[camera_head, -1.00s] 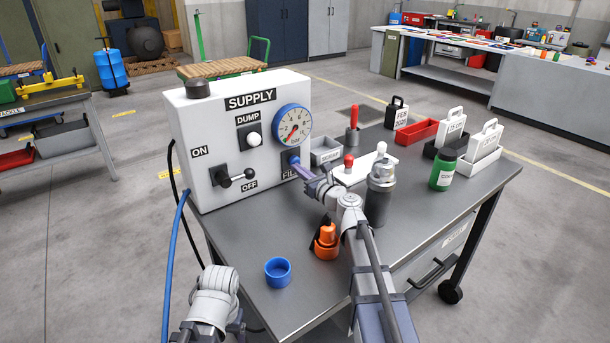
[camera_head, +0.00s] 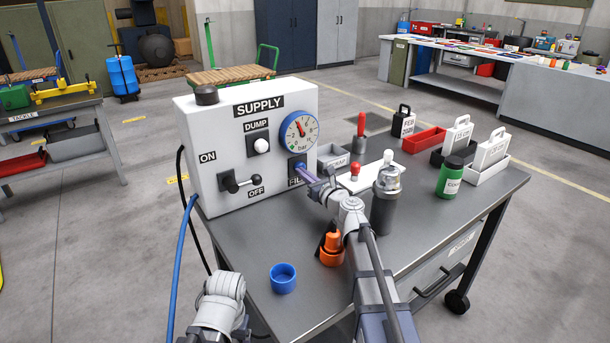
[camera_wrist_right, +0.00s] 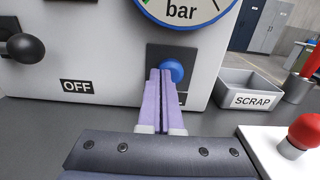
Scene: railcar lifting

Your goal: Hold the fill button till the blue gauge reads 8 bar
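The white SUPPLY box (camera_head: 222,150) stands on the bench. Its blue-rimmed gauge (camera_head: 298,130) is marked in bar; the red needle points up and slightly left, and the exact figure is too small to read. The blue fill button (camera_wrist_right: 172,71) sits below the gauge on a dark plate. My right gripper (camera_head: 302,169) is shut and empty. Its purple fingertips (camera_wrist_right: 161,72) reach the button and appear to touch it, hiding part of it. Only part of my left arm shows at the bottom left; its gripper is not in view.
A white DUMP knob (camera_head: 261,145) and an ON/OFF lever (camera_head: 240,183) are on the box. A SCRAP tray (camera_wrist_right: 252,91) is right of the button. A grey bottle (camera_head: 385,200), an orange item (camera_head: 332,247) and a blue cup (camera_head: 283,278) stand around my right arm.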

